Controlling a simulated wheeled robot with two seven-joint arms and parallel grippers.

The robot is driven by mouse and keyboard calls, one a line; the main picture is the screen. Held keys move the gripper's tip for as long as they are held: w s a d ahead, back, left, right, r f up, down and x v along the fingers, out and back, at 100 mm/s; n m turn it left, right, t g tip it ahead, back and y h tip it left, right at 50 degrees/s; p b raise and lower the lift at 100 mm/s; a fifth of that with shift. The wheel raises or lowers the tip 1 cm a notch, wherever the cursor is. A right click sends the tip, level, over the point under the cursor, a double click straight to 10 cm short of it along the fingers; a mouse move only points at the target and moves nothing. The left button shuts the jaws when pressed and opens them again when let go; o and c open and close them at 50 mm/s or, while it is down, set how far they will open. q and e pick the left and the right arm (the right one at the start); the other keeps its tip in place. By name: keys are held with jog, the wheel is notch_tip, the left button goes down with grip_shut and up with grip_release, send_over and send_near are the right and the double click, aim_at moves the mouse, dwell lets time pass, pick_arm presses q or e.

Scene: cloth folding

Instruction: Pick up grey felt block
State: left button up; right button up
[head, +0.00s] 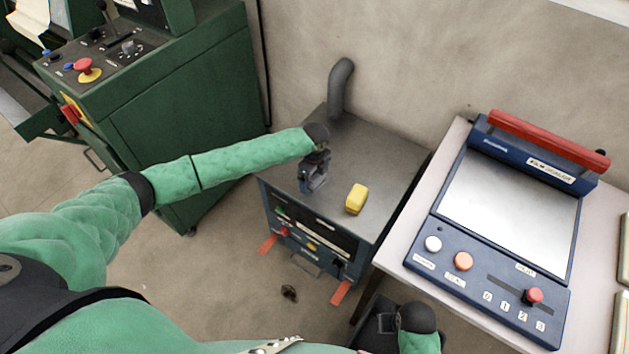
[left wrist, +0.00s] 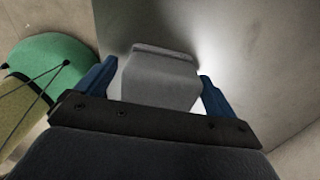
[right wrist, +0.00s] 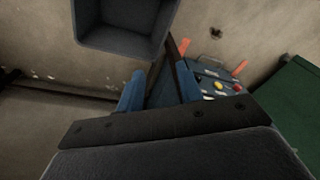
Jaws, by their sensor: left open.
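The grey felt block (left wrist: 160,80) shows in the left wrist view, between the two blue fingers of my left gripper (left wrist: 158,72). The fingers are apart, with a visible gap beside the block on the right. In the head view my left gripper (head: 313,182) points down over the grey top of the small machine (head: 390,165). The block cannot be told apart from the gripper there. My right gripper (right wrist: 160,72) is empty, with its fingers apart, low beside the machine and away from the block.
A yellow block (head: 356,199) lies on the machine top, right of my left gripper. A bent grey pipe (head: 341,85) rises at the back. A table with a blue-framed panel (head: 510,215) stands right, a green cabinet (head: 190,100) left. A dark open bin (right wrist: 125,22) shows near my right gripper.

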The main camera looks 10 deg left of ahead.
pick_arm(q)
jog(key=shift+f+b, duration=0.35)
jog(key=shift+f, duration=0.15)
pick_arm(e)
jog(key=shift+s+r, duration=0.15)
jog(key=shift+r, duration=1.95)
pick_arm(q)
jog(key=c, duration=1.1)
jog(key=shift+o, duration=0.2)
jog(key=shift+r, duration=0.15)
pick_arm(e)
jog(key=shift+f, duration=0.1)
